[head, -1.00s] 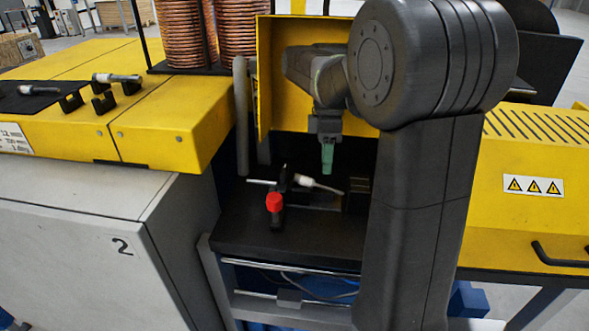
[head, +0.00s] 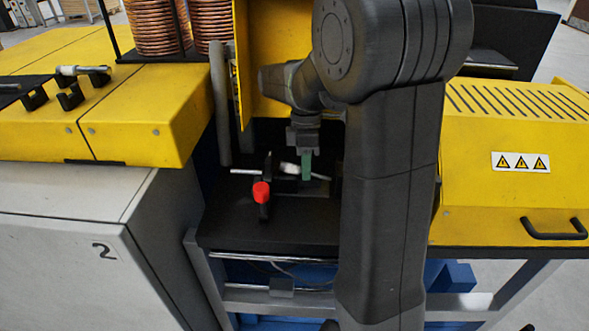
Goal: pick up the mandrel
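A thin rod with a thicker white section, seemingly the mandrel (head: 289,168), lies at the black clamp on the dark work surface. Its thin metal end (head: 322,177) shows to the right. My gripper (head: 306,170) points down with its green fingertips at the rod, just right of the white section, and covers part of it. The fingers overlap from this side, so I cannot tell whether they are open or closed around the rod. A similar white and metal rod (head: 82,70) rests on black holders on the yellow bench at the left.
A red knob (head: 261,192) stands up in front of the clamp. A pale thin rod (head: 245,171) sticks out to its left. A yellow panel (head: 275,60) stands behind my gripper. The front of the black work surface (head: 260,232) is clear.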

